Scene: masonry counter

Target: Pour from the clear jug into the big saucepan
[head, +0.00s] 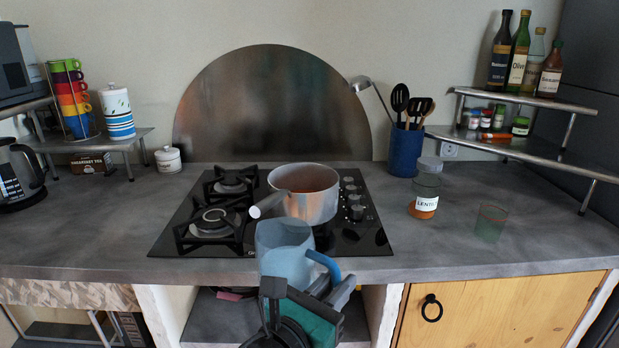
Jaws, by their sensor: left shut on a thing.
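The big saucepan (318,206) is a metal pan on the right side of the black gas hob. Its inside looks reddish-brown, and its handle points toward the front left. The clear jug (284,262) looks bluish and see-through, with a blue handle on its right. It is in front of the saucepan, by the counter's front edge, and looks roughly upright. My left gripper (328,284) is shut on the jug at its handle side. The jug's contents cannot be made out. My right gripper is not in view.
The hob (175,235) has bare burners on the left and knobs on the right. Right of it stand a blue utensil pot (404,153), a lentil jar (425,190) and an empty-looking glass (490,224). A kettle (20,178) stands far left. The left counter front is clear.

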